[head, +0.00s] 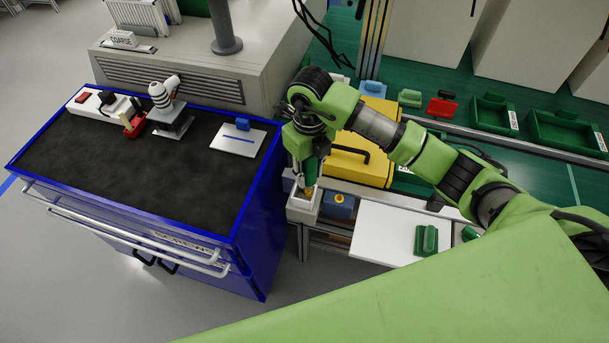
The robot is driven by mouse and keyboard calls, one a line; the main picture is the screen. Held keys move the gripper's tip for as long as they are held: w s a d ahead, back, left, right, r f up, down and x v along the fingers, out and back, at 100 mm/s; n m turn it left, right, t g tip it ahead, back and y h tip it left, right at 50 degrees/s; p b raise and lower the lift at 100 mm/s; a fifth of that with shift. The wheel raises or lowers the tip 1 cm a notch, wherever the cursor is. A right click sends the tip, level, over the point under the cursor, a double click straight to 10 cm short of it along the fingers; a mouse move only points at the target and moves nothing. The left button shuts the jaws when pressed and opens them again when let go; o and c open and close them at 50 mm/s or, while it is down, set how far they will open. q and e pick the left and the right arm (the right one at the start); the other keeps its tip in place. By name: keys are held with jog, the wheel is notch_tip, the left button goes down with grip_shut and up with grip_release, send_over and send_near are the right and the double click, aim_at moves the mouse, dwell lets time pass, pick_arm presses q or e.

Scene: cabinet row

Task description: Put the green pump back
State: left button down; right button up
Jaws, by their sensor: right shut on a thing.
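My right arm reaches in from the right, and my right gripper (305,158) points down over the gap between the blue cabinet and the workbench. It is shut on a dark green thing, which appears to be the green pump (309,171). An orange tip shows just below it. It is over a small white open holder (303,208) at the bench's left end; whether it touches the holder I cannot tell. The jaws are small and partly hidden. My left gripper is not in view.
A blue part with a yellow top (340,205) sits right of the holder. Yellow box (357,160) stands behind. A white board (379,233) carries a green block (427,240). The blue cabinet (250,225) stands left, its dark top (150,165) mostly clear in the middle.

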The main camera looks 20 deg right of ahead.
jog(key=shift+w+a+f, duration=0.35)
jog(key=shift+w+f, duration=0.25)
jog(key=shift+f, duration=0.15)
notch_tip(320, 180, down, 3)
jog(key=shift+p, duration=1)
jog(key=shift+w+f, duration=0.1)
jog(key=shift+f, duration=0.05)
jog(key=shift+f, duration=0.1)
